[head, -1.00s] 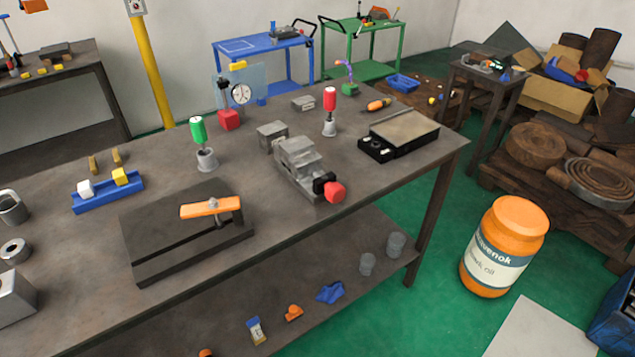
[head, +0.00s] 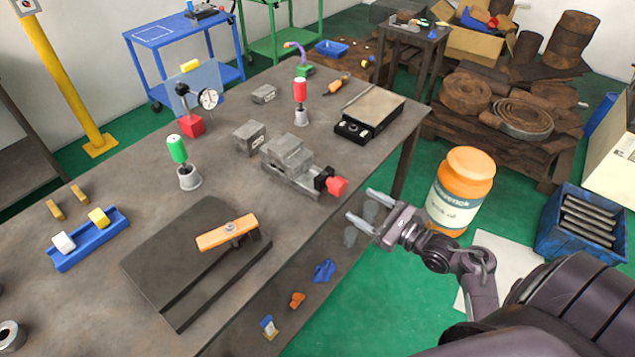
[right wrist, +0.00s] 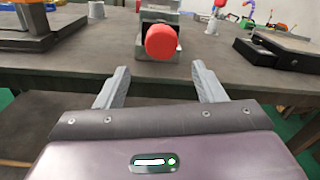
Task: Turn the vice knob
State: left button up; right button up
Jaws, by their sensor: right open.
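The grey vice (head: 290,160) lies on the workbench near its front edge. Its red knob (head: 337,186) sits on a black collar at the end facing the bench's front edge. In the right wrist view the red knob (right wrist: 161,41) faces the camera, ahead of the gap between my fingers. My right gripper (head: 358,206) is open and empty, just off the bench edge to the lower right of the knob and apart from it. In the right wrist view the two fingers of the gripper (right wrist: 160,82) stand wide apart. My left gripper is not in view.
On the workbench (head: 110,215) stand a red-handled tool (head: 300,95), a green-handled one (head: 178,152) and a black-based plate (head: 370,112) near the vice. A dark slab with an orange clamp (head: 228,232) lies left. The space before the knob is clear.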

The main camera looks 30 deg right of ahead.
aim_at(343, 190)
jog(key=x, duration=0.5)
jog(key=r+x, duration=0.1)
jog(key=x, duration=0.1)
jog(key=shift+w+a+r+p, duration=0.1)
jog(key=shift+w+p, duration=0.2)
jog(key=shift+p, duration=0.1)
jog(key=shift+c, duration=0.2)
jog(key=c, duration=0.9)
